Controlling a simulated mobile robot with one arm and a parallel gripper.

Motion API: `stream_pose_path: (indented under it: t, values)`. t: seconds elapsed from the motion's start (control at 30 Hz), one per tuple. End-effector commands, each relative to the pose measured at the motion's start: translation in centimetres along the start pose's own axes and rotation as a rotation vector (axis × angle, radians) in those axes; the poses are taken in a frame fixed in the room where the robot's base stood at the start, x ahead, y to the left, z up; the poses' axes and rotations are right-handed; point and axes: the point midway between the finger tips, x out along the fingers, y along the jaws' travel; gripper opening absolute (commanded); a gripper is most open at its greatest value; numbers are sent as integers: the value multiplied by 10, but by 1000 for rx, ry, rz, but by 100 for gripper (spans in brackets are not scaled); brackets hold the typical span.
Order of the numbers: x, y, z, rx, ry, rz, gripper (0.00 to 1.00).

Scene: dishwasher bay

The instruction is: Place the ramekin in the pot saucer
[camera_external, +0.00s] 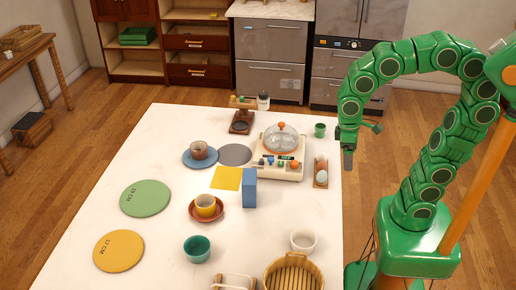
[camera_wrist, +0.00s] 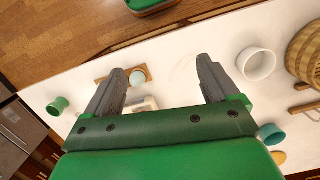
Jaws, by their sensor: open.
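A small white round dish, which looks like the ramekin (camera_external: 303,241), stands upright near the front right of the white table. It also shows in the wrist view, right of my fingers (camera_wrist: 257,64). A blue saucer (camera_external: 189,160) farther back holds a brown cup (camera_external: 199,151). My gripper (camera_external: 348,155) is over the table's right edge, well behind the white dish. In the wrist view my gripper (camera_wrist: 158,82) is open, with nothing between its fingers.
A slatted basket (camera_external: 268,279) stands close to the white dish, at the front edge. A teal bowl (camera_external: 197,249) is to its left. An egg on a wooden holder (camera_external: 321,181) is near my gripper.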

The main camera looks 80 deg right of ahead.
Motion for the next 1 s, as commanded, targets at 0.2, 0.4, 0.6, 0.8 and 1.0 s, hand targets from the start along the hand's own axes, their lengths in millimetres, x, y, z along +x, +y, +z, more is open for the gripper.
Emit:
stream_pose_path:
  t: [0.2, 0.4, 0.6, 0.8, 1.0]
  values:
    - [29, 15, 55, -71, -3, 13, 88]
    - [51, 26, 88, -115, -2, 25, 88]
    - [59, 28, 99, -133, -4, 26, 88]
    - [59, 28, 99, -135, -5, 25, 88]
    - [59, 27, 99, -136, -6, 24, 88]
